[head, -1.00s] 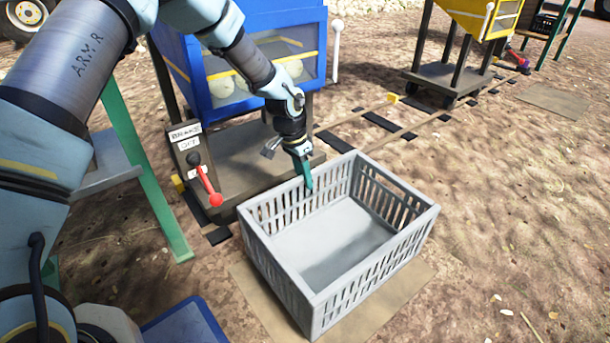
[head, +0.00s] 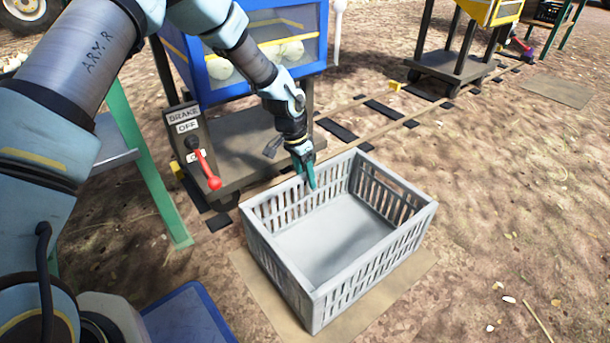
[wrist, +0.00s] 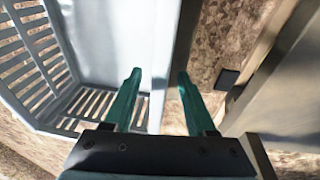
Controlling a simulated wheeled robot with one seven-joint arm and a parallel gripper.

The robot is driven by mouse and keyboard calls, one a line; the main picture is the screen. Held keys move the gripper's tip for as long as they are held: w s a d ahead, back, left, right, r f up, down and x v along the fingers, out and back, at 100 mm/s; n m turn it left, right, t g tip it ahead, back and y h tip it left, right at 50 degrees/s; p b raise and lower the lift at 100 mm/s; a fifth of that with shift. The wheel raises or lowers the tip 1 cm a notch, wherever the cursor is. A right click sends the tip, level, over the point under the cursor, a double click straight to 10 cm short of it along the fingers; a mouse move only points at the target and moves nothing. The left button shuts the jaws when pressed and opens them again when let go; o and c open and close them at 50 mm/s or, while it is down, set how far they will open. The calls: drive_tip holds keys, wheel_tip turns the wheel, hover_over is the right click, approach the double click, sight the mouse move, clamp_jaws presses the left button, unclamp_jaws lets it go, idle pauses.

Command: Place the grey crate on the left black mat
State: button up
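The grey crate (head: 273,248) is an empty slatted box, standing upright over a tan mat (head: 398,287) in the head view. My gripper (head: 312,184) points down at the crate's far wall. In the wrist view the crate (wrist: 100,42) fills the left side. My gripper's fingers (wrist: 158,88) are apart, one on the inner side of the wall and one on the outer side. A gap shows beside the inner finger, so the wall does not look clamped. The visible ground mats look tan; I cannot make out a black mat.
Behind the crate stands a blue hopper wagon (head: 225,92) with a red brake lever (head: 207,172). A yellow wagon (head: 440,67) is farther back on the track. Another tan mat (head: 557,90) lies at upper right. Green posts (head: 150,175) stand left. Right ground is mostly clear.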

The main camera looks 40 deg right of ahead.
wheel_tip(320, 180, up, 12)
drive_tip(key=w+a+p, duration=0.1)
drive_tip(key=p, duration=1)
drive_tip(key=shift+w+a, duration=0.25)
drive_tip(key=shift+a, duration=0.1)
